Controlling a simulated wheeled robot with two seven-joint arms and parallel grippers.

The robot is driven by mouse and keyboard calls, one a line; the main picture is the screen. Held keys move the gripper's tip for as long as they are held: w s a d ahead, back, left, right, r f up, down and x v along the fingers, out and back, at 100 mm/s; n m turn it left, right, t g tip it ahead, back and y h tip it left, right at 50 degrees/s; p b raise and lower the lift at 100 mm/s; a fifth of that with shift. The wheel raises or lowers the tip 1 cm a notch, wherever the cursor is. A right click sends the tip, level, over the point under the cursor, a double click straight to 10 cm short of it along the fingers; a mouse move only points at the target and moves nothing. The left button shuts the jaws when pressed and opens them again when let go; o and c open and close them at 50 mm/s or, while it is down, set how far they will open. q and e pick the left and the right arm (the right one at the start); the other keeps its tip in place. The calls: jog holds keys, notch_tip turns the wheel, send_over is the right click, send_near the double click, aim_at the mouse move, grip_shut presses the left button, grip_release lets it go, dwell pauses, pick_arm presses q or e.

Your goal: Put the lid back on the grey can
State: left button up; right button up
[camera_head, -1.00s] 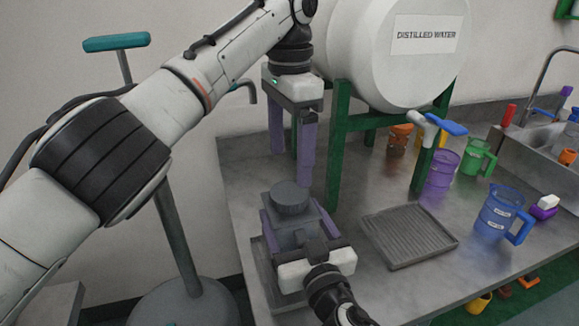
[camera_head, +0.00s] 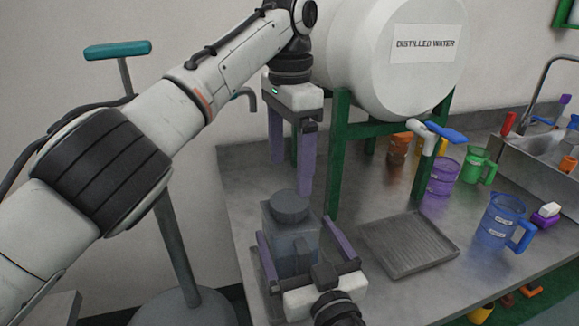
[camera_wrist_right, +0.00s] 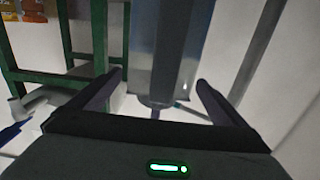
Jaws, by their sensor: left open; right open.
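The grey can (camera_head: 291,248) stands upright at the near left end of the metal bench. Its round dark grey lid (camera_head: 289,206) sits on top of it; I cannot tell how tightly. My left gripper (camera_head: 291,180) is open and empty, pointing down just above the lid. My right gripper (camera_head: 294,228) is open, with one purple finger on each side of the can and gaps between. In the right wrist view the can's blurred grey side (camera_wrist_right: 163,55) shows between and beyond the open fingers (camera_wrist_right: 158,84).
A white distilled water tank (camera_head: 385,60) on a green stand (camera_head: 340,150) is close behind my left gripper. A ridged grey tray (camera_head: 408,243) lies to the can's right. A blue jug (camera_head: 497,220), a purple jug (camera_head: 442,176) and a green jug (camera_head: 477,163) stand farther right.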

aim_at(306, 254)
jog(key=b+v, duration=0.1)
jog(key=v, duration=0.5)
jog(key=shift+s+f, duration=0.1)
jog(key=shift+f, duration=0.05)
jog(key=shift+s+d, duration=0.15)
jog(key=shift+s, duration=0.3)
